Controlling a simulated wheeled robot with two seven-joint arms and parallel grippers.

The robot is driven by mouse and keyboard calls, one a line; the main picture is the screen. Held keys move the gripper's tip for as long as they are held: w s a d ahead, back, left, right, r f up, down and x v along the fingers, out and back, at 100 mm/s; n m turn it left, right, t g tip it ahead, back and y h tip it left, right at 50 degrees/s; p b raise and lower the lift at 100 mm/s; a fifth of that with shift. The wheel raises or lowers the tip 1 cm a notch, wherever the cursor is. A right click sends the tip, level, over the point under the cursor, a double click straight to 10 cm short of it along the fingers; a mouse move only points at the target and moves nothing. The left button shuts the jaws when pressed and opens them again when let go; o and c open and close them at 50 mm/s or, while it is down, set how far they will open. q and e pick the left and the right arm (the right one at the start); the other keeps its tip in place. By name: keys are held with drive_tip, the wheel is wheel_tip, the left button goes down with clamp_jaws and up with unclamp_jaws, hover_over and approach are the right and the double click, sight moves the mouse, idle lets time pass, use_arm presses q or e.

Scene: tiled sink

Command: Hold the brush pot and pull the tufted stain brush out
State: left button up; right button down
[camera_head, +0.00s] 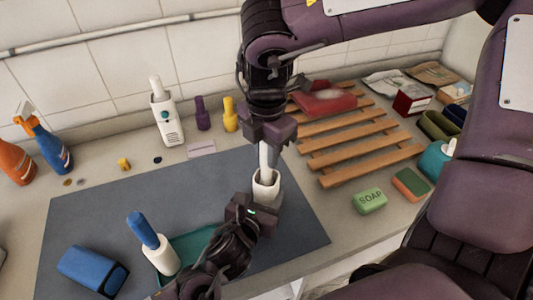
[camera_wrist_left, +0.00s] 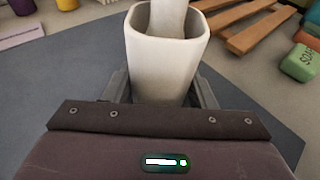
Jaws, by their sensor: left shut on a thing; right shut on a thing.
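The white square-mouthed brush pot (camera_head: 268,190) is upright over the right part of the grey mat. My left gripper (camera_head: 254,206) is shut on it from the near side; the left wrist view shows the pot (camera_wrist_left: 165,70) between the fingers. The tufted stain brush (camera_head: 264,158) is a pale handle standing out of the pot's mouth; its lower end is hidden inside. It also shows in the left wrist view (camera_wrist_left: 168,18). My right gripper (camera_head: 267,138) is shut on the brush's upper part from above.
A wooden slatted rack (camera_head: 350,145), soap (camera_head: 369,201) and sponge (camera_head: 410,184) lie to the right. Spray bottles (camera_head: 48,148) stand far left.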

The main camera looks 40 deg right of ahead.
drive_tip(key=shift+r, duration=2.9)
use_arm(q)
drive_tip(key=o, duration=1.1)
drive_tip(key=shift+c, duration=0.2)
drive_tip(key=v, duration=1.2)
drive_tip(key=shift+r, duration=0.1)
drive_tip(key=shift+r+p, duration=1.35)
use_arm(e)
drive_tip(key=shift+r, duration=1.9)
